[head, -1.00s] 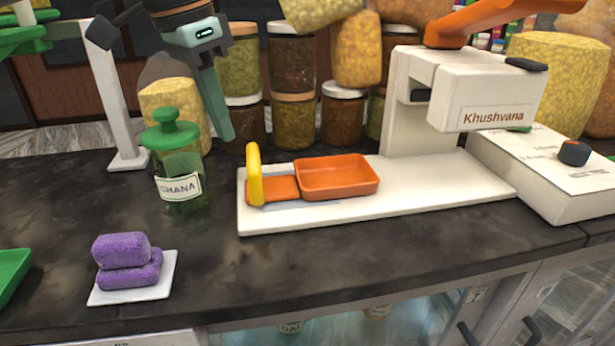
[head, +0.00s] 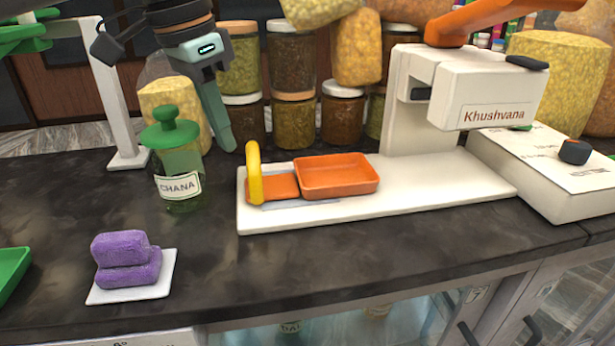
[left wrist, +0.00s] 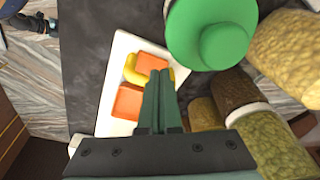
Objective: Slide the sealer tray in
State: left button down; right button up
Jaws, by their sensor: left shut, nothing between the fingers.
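The orange sealer tray (head: 337,177) sits on the white sealer base (head: 430,193), with a flat orange part and an upright yellow handle (head: 254,174) at its left end. The sealer's white head (head: 487,92), marked Khushvana, stands to the right, apart from the tray. My left gripper (head: 228,143) is shut and empty, pointing down, above and behind the yellow handle in the head view. In the left wrist view its fingers (left wrist: 157,100) are together and overlap the tray and handle (left wrist: 135,70) in the picture; I cannot see contact. My right gripper is not in view.
A green-lidded CHANA jar (head: 180,170) stands left of the sealer base, close to my left gripper. Stacked jars (head: 293,120) stand behind. The counter in front of the base is clear.

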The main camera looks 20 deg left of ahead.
pick_arm(q)
jog(key=shift+f, duration=2.25)
